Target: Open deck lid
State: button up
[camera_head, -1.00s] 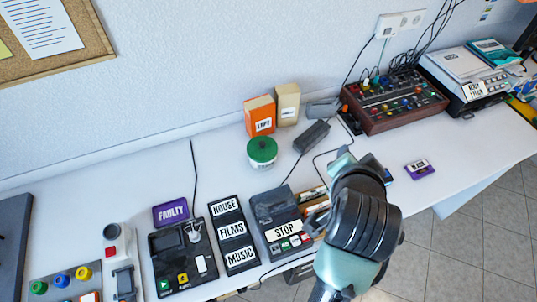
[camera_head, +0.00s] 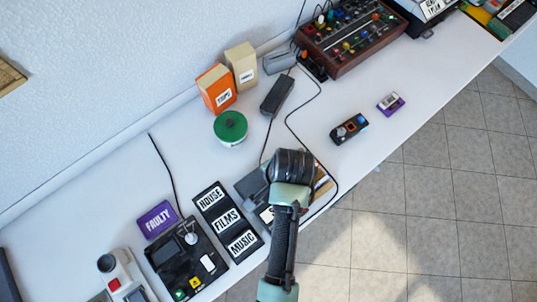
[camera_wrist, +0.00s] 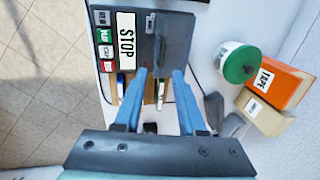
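The dark grey deck (camera_wrist: 176,30) with the STOP label (camera_wrist: 126,40) and several coloured buttons lies at the top of the wrist view. Its lid appears shut and flat. In the head view the deck (camera_head: 250,184) is mostly hidden behind my arm, with only its left part showing. My gripper (camera_wrist: 159,72) is open, its two blue fingers apart and pointing at the deck's near edge in the wrist view. Nothing is held between them. I cannot tell whether the fingertips touch the deck. In the head view the fingers are hidden by my wrist.
A HOUSE/FILMS/MUSIC rack (camera_head: 228,224) stands left of the deck, then a black device (camera_head: 187,262) beside a purple FAULTY sign (camera_head: 158,219). Behind are a green-lidded tub (camera_head: 230,127), an orange box (camera_head: 216,90) and a black adapter (camera_head: 277,95) with cables. A purple cassette (camera_head: 390,104) lies right.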

send_over(260, 181)
jog(key=s+d, duration=0.2)
jog(key=d, duration=0.1)
jog(key=f, duration=0.6)
jog(key=shift+s+a+f, duration=0.15)
jog(key=shift+a+f, duration=0.1)
jog(key=shift+f, duration=0.15)
grip_shut()
dwell(0.6)
